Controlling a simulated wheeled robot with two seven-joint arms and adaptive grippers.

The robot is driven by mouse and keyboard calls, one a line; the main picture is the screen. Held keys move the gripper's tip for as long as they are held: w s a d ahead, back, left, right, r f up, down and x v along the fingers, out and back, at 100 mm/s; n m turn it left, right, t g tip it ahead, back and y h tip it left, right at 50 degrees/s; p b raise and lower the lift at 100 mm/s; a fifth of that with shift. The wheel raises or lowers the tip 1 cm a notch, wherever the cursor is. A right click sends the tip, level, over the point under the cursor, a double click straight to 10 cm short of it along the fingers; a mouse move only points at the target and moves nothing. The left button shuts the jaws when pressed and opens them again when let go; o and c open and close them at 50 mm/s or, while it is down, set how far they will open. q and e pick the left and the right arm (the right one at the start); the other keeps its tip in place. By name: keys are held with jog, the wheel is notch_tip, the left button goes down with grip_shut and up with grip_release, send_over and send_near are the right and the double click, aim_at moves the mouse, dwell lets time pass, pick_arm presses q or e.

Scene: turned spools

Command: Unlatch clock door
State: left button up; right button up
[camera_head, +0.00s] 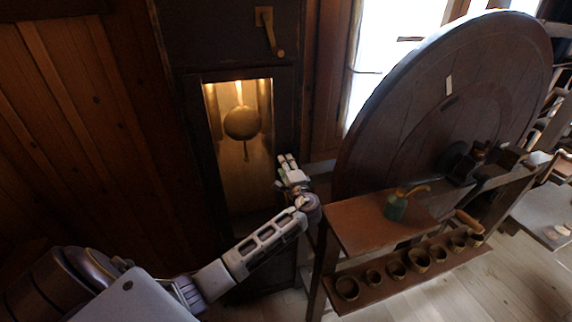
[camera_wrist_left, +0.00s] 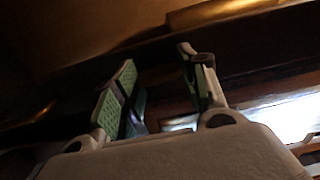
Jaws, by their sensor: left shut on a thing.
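The tall dark clock case has a door with a glass pane (camera_head: 240,185). A round brass pendulum bob (camera_head: 242,123) hangs behind the glass in warm light. A brass lever (camera_head: 268,32) sits on the case above the pane. My left gripper (camera_head: 287,163) is at the right edge of the door, about mid-height, well below that lever. In the left wrist view its green-padded fingers (camera_wrist_left: 158,88) reach toward the dark wood of the case. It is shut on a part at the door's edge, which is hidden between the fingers. My right gripper is out of view.
A large wooden wheel (camera_head: 400,120) stands at right. In front is a wooden bench (camera_head: 360,228) with a green oil can (camera_head: 396,208) and a lower shelf of several round cups (camera_head: 418,260). Its left end is close to my left arm. A plank wall (camera_head: 60,110) is at left.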

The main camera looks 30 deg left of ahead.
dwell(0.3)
pick_arm(q)
jog(key=o, duration=1)
jog(key=shift+v, duration=6.05)
jog(key=shift+f, duration=0.1)
